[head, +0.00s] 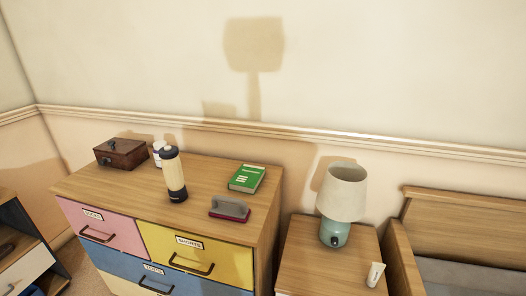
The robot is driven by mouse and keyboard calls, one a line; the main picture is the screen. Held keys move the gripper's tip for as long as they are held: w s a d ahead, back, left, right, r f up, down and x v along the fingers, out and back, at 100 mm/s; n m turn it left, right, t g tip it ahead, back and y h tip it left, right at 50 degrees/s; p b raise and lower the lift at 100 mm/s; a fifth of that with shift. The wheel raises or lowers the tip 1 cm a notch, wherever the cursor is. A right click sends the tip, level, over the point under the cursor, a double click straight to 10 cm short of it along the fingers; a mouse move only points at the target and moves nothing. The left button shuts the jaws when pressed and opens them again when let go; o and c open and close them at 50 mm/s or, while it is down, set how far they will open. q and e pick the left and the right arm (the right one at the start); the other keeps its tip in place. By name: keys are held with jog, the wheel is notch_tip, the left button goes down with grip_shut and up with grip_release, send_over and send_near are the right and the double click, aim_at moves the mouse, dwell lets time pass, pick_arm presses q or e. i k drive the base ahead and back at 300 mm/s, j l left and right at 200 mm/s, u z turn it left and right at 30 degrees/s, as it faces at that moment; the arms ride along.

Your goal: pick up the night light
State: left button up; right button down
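A small table lamp (341,200) with a cream shade and a rounded teal base stands upright on the wooden nightstand (300,258), right of centre; it looks like the night light. A dark round spot shows on the front of its base. A cream cylinder with a dark top and dark base (175,176) stands upright on the dresser; I cannot tell exactly what it is. Neither of my grippers is in view, and nothing touches the lamp.
The wooden dresser (215,176) has pink, yellow and blue drawers. On it are a dark brown box (121,153), a white bottle (158,152), a green book (246,178) and a grey-and-red brush-like item (229,209). A white tube (375,274) stands near the lamp. A bed (465,235) is right.

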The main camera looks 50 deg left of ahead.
aim_at(171, 164)
jog(key=u, duration=2.2)
jog(key=i+j+z, duration=0.1)
jog(key=z, duration=0.25)
jog(key=i+j+z, duration=0.2)
jog(key=z, duration=0.15)
jog(key=i+j+z, duration=0.3)
jog(key=k+l, duration=0.05)
jog(key=k, duration=0.05)
